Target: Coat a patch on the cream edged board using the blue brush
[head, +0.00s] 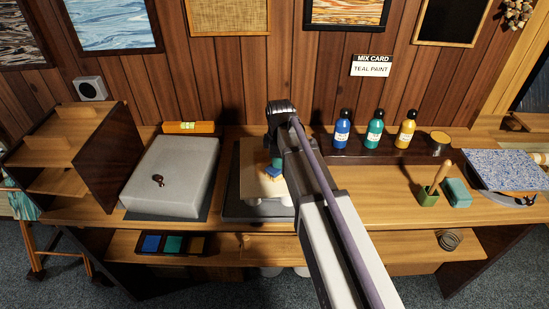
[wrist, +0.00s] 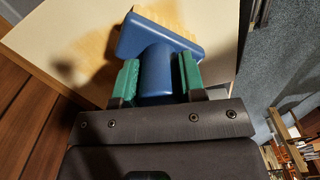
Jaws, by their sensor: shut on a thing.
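In the wrist view the board (wrist: 52,28) fills the upper left. My gripper (wrist: 158,82) has green finger pads shut on the blue brush (wrist: 160,42), one on each side of its handle. My arm hides the board's right side in the head view.
A grey block (head: 172,172) stands left of the board, near a wooden shelf unit (head: 75,150). Blue (head: 342,134), teal (head: 373,134) and yellow (head: 405,134) bottles stand behind right. A paint tray (head: 172,244) is below.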

